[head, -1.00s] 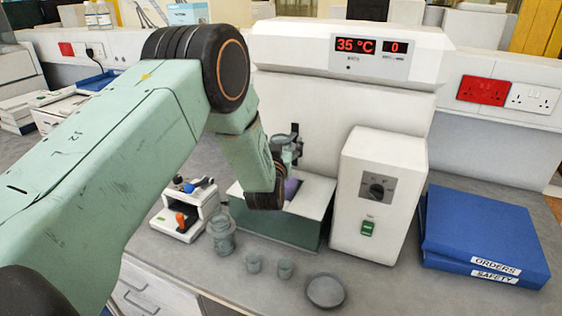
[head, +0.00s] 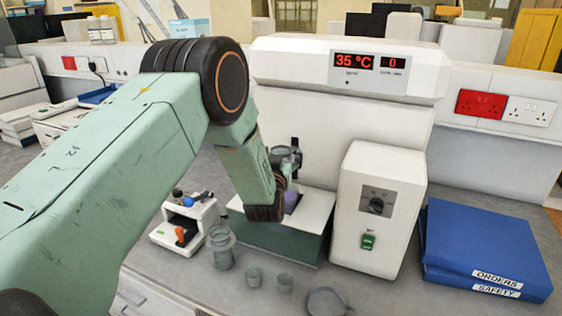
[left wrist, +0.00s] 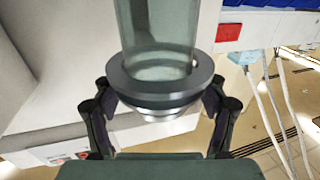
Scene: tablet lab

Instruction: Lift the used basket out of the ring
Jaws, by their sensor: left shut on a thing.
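My left gripper (head: 293,157) is at the front of the white machine, above the open bath (head: 308,215). It also shows in the left wrist view (left wrist: 160,105), its two dark fingers shut on either side of a clear grey-green cylinder (left wrist: 157,30), which I take for the used basket. A dark ring (left wrist: 160,92) goes around the cylinder's lower part, with a pale rounded end below. I cannot tell whether this ring belongs to the basket or is the machine's holder. In the head view the basket (head: 284,160) is small and partly hidden by my arm. My right gripper is not in view.
A control box (head: 385,165) stands right of the bath, blue binders (head: 482,240) farther right. A small white rack (head: 180,225), a glass jar (head: 221,250), two small cups (head: 254,276) and a round dish (head: 326,302) stand on the bench in front.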

